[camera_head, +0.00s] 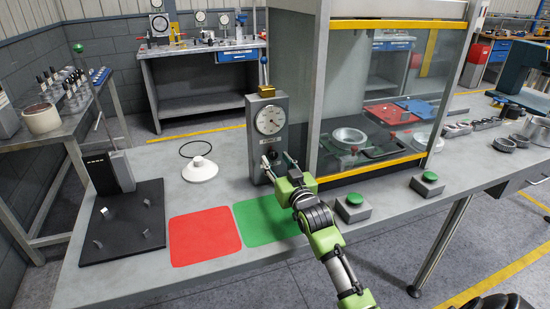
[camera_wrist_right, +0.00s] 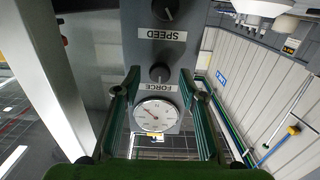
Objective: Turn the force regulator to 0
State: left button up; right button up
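The force regulator is a small dark round knob (camera_wrist_right: 160,72) labelled FORCE, on the front of a grey control box (camera_head: 251,135). In the right wrist view the picture is upside down, and the knob lies between the fingertips of my right gripper (camera_wrist_right: 159,82). The fingers are apart, with a gap visible on each side of the knob. A similar speed knob (camera_wrist_right: 166,10) and a round pressure gauge (camera_wrist_right: 155,115) are on the same panel. In the head view my right gripper (camera_head: 277,166) is at the box's lower front, hiding part of it. My left gripper is not in view.
A glass-fronted machine (camera_head: 385,100) with yellow bars stands right of the box. Two green push buttons (camera_head: 354,199) (camera_head: 430,177) sit on the bench front. Red (camera_head: 205,236) and green (camera_head: 262,221) mats and a white cone (camera_head: 200,170) lie left of my arm.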

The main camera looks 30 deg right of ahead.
jog(key=shift+x, duration=0.75)
jog(key=shift+w, duration=0.2)
grip_shut()
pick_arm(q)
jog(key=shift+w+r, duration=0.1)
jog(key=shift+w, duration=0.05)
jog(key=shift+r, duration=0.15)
pick_arm(e)
jog(key=shift+n, duration=0.3)
